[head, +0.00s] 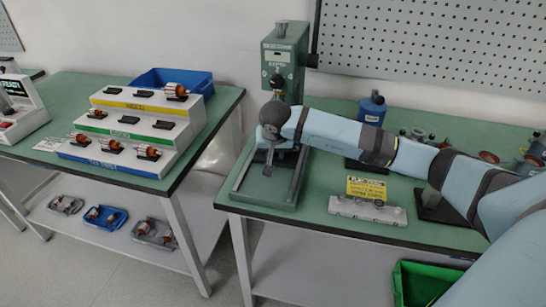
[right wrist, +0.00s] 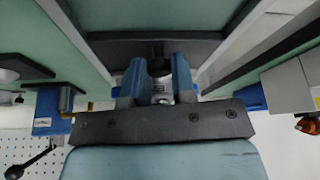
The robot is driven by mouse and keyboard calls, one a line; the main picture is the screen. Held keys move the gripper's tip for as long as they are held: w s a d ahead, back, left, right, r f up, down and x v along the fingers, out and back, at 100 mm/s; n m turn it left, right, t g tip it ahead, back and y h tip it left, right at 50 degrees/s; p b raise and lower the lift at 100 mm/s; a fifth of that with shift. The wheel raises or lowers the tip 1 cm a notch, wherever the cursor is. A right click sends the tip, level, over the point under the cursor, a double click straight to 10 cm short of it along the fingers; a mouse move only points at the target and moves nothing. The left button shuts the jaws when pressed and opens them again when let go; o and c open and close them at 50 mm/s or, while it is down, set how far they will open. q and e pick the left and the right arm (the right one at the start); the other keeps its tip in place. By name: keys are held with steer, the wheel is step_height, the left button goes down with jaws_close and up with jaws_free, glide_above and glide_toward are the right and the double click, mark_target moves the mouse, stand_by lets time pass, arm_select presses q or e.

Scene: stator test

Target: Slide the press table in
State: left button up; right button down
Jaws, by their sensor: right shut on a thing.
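The green press (head: 283,62) stands at the back left of the right-hand bench. My right gripper (head: 268,165) reaches down over the press table from the right. In the right wrist view, the fingers of my right gripper (right wrist: 156,84) are shut on a small dark part in front of a dark bar, which looks like the press table's handle. The gripper and wrist hide most of that part. My left gripper is not in view.
A grey block with a yellow label (head: 368,208) stands right of the press. A stepped rack (head: 130,130) with rotors is on the left bench, beside a blue bin (head: 172,82). A green bin (head: 425,282) is low at the front.

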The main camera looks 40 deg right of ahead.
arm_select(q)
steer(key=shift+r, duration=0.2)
arm_select(e)
steer(key=shift+w+d+r, duration=0.1)
steer(key=shift+d+r, duration=0.05)
steer(key=shift+d, duration=0.05)
steer(key=c, duration=1.1)
jaws_free()
steer(key=shift+o, duration=0.8)
arm_select(q)
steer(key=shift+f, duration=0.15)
steer(key=shift+p, duration=0.6)
arm_select(e)
steer(key=v, duration=1.3)
steer(key=shift+a+r, duration=0.15)
steer(key=shift+r, duration=0.05)
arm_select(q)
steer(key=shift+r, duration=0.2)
